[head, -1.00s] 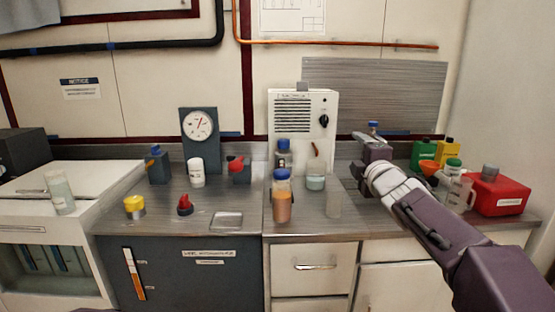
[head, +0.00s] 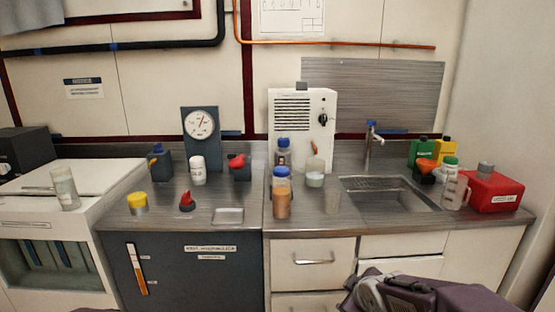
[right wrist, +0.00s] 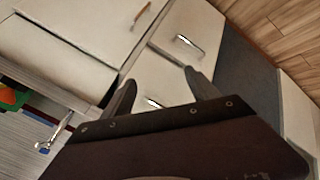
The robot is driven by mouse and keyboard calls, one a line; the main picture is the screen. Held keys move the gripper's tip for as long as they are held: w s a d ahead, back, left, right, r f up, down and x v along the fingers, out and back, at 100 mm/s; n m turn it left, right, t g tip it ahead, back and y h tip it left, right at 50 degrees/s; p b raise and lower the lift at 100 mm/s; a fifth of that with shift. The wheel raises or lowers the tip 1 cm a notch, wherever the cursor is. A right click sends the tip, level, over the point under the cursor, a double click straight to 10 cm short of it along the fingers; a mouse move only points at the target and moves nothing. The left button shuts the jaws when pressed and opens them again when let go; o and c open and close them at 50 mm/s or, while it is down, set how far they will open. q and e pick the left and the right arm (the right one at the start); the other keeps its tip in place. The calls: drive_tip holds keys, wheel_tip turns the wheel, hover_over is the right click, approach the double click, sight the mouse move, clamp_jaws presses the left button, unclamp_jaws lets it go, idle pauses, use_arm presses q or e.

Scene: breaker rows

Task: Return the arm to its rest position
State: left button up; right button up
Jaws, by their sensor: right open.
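My right arm (head: 430,292) shows low at the right in the head view, below the counter edge and in front of the cabinet doors. Its gripper fingers are not clear there. In the right wrist view my right gripper (right wrist: 160,88) is open, with its two dark fingers apart and nothing between them. Cabinet fronts and drawer handles lie beyond the fingers. My left gripper is not in view.
The counter holds a sink (head: 390,194) with a tap (head: 371,145), a red box (head: 492,191), a blue-capped bottle (head: 282,195) and a gauge (head: 200,124). Drawers (head: 313,260) stand below. The wooden floor (right wrist: 280,35) shows in the wrist view.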

drive_tip(key=s+f+m+g, duration=0.35)
drive_tip(key=s+f, duration=0.25)
drive_tip(key=s, duration=0.3)
drive_tip(key=s+f+m+g, duration=0.3)
drive_tip(key=s+f+m, duration=0.15)
drive_tip(key=s, duration=0.35)
wheel_tip(320, 180, up, 25)
drive_tip(key=s+a+m+p, duration=0.1)
drive_tip(key=p, duration=2.4)
drive_tip(key=shift+s, duration=0.15)
